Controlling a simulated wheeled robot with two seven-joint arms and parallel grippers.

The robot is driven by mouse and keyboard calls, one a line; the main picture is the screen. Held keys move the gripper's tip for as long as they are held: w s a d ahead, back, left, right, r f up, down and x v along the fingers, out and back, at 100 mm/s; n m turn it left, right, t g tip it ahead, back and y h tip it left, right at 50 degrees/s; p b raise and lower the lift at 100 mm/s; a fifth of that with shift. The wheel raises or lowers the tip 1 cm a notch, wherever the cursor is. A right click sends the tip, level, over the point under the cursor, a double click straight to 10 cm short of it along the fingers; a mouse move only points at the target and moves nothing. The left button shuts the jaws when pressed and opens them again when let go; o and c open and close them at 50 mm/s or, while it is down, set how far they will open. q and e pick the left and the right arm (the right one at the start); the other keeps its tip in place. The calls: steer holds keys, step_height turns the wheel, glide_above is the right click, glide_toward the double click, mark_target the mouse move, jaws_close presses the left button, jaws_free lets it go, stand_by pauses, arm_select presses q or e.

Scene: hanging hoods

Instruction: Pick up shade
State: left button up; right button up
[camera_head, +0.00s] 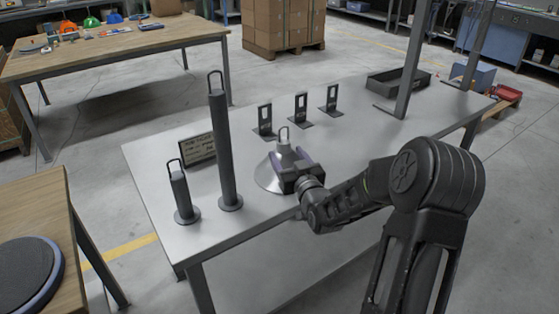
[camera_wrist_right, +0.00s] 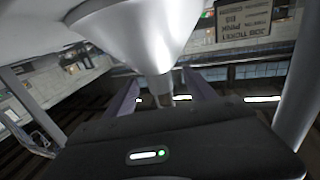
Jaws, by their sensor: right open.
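The shade (camera_head: 268,176) is a shiny grey metal cone with a wire loop on top. It stands wide side down on the grey metal table (camera_head: 330,160). My right gripper (camera_head: 283,168) is at the shade's right side, low over the table. In the right wrist view the cone (camera_wrist_right: 135,30) fills the upper middle, and its narrow neck lies between the two purple-grey fingers of the gripper (camera_wrist_right: 160,95). The fingers are apart; whether either one touches the neck cannot be told. My left gripper is not in view.
A tall dark post (camera_head: 222,150) and a short one (camera_head: 182,196) stand left of the shade, with a job ticket sign (camera_head: 198,149) behind. Several black brackets (camera_head: 300,108) stand behind it. A black tray (camera_head: 398,82) and upright frame posts are at the right.

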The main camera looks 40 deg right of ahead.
mark_target(285, 152)
steer(key=shift+x, duration=1.3)
steer(key=shift+w+d+p, duration=0.2)
steer(key=shift+w+p, duration=0.15)
steer(key=shift+p, duration=0.05)
steer(key=p+x, duration=0.1)
steer(key=x, duration=0.3)
steer(key=shift+w+d, duration=0.15)
steer(key=shift+w, duration=0.05)
steer(key=shift+c, duration=0.4)
